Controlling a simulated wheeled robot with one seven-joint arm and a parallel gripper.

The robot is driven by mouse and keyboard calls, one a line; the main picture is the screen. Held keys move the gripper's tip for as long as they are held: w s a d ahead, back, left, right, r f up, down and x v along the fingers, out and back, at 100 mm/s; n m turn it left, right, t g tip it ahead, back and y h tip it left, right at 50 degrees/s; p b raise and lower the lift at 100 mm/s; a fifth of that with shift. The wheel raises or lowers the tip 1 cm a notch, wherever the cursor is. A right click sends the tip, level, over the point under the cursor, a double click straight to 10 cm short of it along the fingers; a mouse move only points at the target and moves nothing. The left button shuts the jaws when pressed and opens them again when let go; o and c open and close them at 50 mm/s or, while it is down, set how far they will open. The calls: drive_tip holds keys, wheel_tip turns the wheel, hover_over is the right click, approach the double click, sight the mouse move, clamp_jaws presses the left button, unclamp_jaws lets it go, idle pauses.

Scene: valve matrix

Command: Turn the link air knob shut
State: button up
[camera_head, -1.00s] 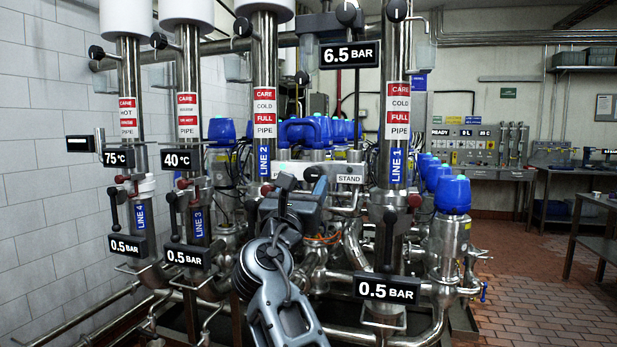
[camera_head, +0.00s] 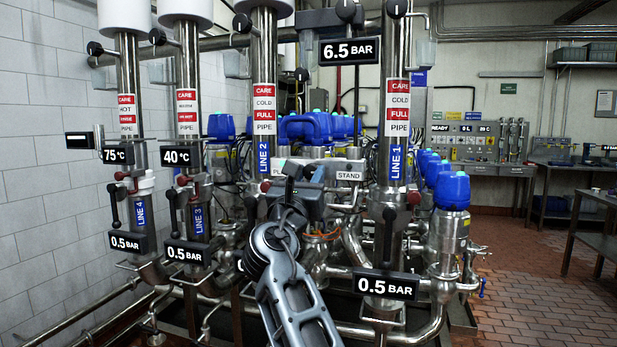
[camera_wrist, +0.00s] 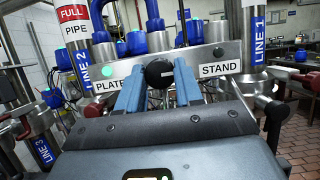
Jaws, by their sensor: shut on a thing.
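The black round link air knob (camera_wrist: 158,73) sits on a steel panel (camera_wrist: 207,54) between the PLATE and STAND labels in the wrist view. A short pale mark shows on the right part of the knob's face. My gripper (camera_wrist: 159,80) is shut on the knob, with one blue finger at its left side and one at its right. In the head view my gripper (camera_head: 304,171) is in front of the same panel (camera_head: 349,166), left of the STAND label, and it largely hides the knob.
A green lamp (camera_wrist: 107,72) is lit on the panel, left of the knob. The LINE 2 pipe (camera_head: 264,100) and LINE 1 pipe (camera_head: 397,110) stand upright on either side. Blue-capped valves (camera_head: 453,192) stand at right. Open tiled floor (camera_head: 540,270) lies further right.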

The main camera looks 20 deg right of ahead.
drive_tip(key=shift+c, duration=1.2)
drive_tip(key=m+g+h+b, duration=0.1)
drive_tip(key=m+b, duration=0.1)
drive_tip(key=shift+f+m, duration=0.15)
drive_tip(key=shift+m, duration=0.25)
drive_tip(key=m+g+h+b, duration=0.1)
drive_tip(key=m+b, duration=0.1)
drive_tip(key=m, duration=0.1)
drive_tip(key=shift+a+m+g, duration=0.1)
drive_tip(key=shift+m+g, duration=0.2)
drive_tip(key=shift+m, duration=0.1)
drive_tip(key=m+g+h+b, duration=0.1)
drive_tip(key=m+g+b, duration=0.1)
drive_tip(key=m, duration=0.3)
drive_tip(key=shift+w, duration=0.1)
drive_tip(key=m, duration=0.1)
drive_tip(key=m+g, duration=0.1)
drive_tip(key=m, duration=0.1)
drive_tip(key=m+g, duration=0.1)
drive_tip(key=m, duration=0.1)
drive_tip(key=shift+a+r+b, duration=0.1)
drive_tip(key=shift+r+b, duration=0.2)
drive_tip(key=shift+b, duration=0.1)
drive_tip(key=m+g, duration=0.1)
drive_tip(key=m, duration=0.2)
drive_tip(key=m+g, duration=0.1)
drive_tip(key=m, duration=0.1)
drive_tip(key=shift+r+m+y, duration=0.1)
drive_tip(key=shift+m+y, duration=0.3)
